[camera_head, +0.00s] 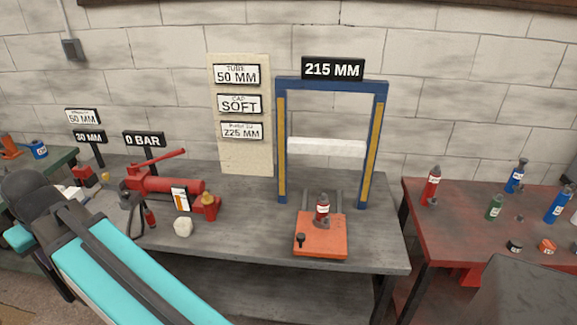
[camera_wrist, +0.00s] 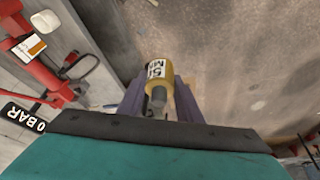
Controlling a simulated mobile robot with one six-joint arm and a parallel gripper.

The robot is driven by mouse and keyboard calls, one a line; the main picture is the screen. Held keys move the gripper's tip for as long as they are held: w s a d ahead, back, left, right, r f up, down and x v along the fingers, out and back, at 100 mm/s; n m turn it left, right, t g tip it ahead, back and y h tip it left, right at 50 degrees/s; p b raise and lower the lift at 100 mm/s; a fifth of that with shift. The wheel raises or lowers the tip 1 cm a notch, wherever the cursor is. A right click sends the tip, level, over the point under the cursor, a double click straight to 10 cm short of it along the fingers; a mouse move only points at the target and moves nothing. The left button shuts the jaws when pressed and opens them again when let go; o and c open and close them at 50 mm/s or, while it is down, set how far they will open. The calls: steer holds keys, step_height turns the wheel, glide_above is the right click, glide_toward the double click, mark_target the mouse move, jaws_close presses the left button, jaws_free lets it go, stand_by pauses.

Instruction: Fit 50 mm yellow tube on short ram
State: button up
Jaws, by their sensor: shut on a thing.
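In the wrist view a yellow tube (camera_wrist: 158,70) with a white label, seemingly reading 50 MM, sits between the purple fingers of my gripper (camera_wrist: 158,92). My gripper is shut on it. The grey end of something shows at the tube's near end. In the head view a short red ram (camera_head: 322,207) with a white label stands upright on an orange base plate (camera_head: 322,243), inside the blue frame (camera_head: 283,150). My arm lies at the left of the head view, away from this ram; my gripper and the tube are hidden there.
A red hand pump (camera_head: 168,185) with a hose and a white block (camera_head: 183,227) stand on the bench's left half. A board (camera_head: 240,158) reads tube 50 MM, cap SOFT. The right table (camera_head: 455,210) holds red, green and blue rams and small caps. A white crossbar (camera_head: 326,147) spans the frame.

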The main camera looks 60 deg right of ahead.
steer(key=shift+w, duration=0.1)
steer(key=shift+d, duration=0.5)
steer(key=s+d+m+g+h+p, duration=0.1)
steer(key=s+d+m+p, duration=0.2)
steer(key=d, duration=1)
steer(key=s+d+m+g+h+p, duration=0.1)
steer(key=s+d+m+h+p, duration=0.3)
steer(key=d, duration=0.9)
steer(key=s+d+m+g+y, duration=0.15)
steer(key=d+m, duration=0.45)
steer(key=d, duration=0.7)
steer(key=s+d+f+m+g+p, duration=0.1)
steer(key=s+d+m+p, duration=0.2)
steer(key=s+d, duration=1)
steer(key=s+d+m+g+p, duration=0.2)
steer(key=s+d+m, duration=0.6)
steer(key=s+d, duration=0.6)
steer(key=s+p, duration=0.1)
steer(key=s, duration=0.4)
steer(key=shift+s+f+m, duration=0.3)
steer(key=shift+f, duration=0.1)
steer(key=shift+a+f+g, duration=0.1)
steer(key=shift+f+g, duration=0.05)
steer(key=shift+g, duration=0.2)
steer(key=shift+f+b, duration=1.85)
steer(key=shift+f, duration=0.85)
